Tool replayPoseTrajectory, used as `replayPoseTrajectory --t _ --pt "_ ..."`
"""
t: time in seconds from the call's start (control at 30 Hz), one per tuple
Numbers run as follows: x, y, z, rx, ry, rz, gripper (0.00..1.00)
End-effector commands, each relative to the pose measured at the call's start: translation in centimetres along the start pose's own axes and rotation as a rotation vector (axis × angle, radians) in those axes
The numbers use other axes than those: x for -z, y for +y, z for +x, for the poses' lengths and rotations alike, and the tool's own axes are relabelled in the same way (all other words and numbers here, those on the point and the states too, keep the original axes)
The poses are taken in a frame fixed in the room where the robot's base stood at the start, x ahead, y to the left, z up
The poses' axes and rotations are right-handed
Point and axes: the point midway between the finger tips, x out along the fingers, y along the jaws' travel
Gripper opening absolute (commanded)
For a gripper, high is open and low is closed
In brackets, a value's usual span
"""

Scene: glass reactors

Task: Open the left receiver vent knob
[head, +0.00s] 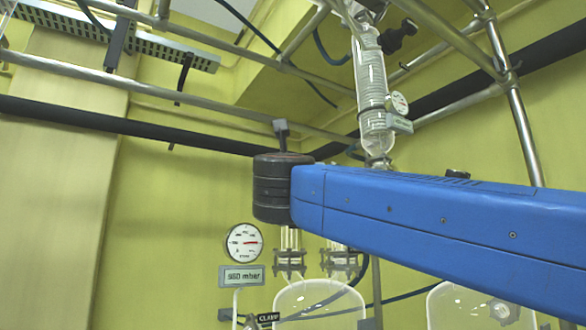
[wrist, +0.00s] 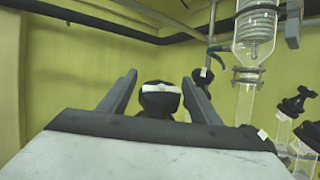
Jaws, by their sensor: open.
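My gripper (wrist: 160,78) is open in the wrist view, one dark finger on each side. A black knob (wrist: 160,113) with a pale band across it shows between the fingers, nearer their base than their tips. I see no clear contact between it and the fingers. No label shows that it is the left receiver vent knob. A smaller black knob (wrist: 205,75) with a pale mark stands just right of the right fingertip, by a blue hose. In the head view my blue arm crosses the right half, and the gripper cannot be made out.
A glass condenser (head: 372,95) hangs above my arm; glassware (wrist: 255,40) also stands right of the gripper, with black valve handles (wrist: 295,103). A gauge (head: 244,242) and a 560 mbar display (head: 242,277) are below. Metal rails (head: 518,115) and a dark pipe (head: 130,122) cross the space.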

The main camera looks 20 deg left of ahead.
Motion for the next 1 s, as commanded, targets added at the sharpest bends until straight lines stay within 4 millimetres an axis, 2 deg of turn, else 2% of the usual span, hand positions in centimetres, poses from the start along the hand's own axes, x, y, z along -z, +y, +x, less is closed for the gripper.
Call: replayPoseTrajectory --t 0.17,0.47,0.63,1.0 --pt "0.03 -0.03 1.11 0.0 0.0 -0.001 0.57" --pt "0.02 -0.01 1.23 -0.001 0.0 0.0 0.57" --pt "0.01 -0.01 1.21 0.0 0.0 0.0 0.17" --pt "-0.05 0.06 1.27 -0.04 -0.001 -0.006 0.16"
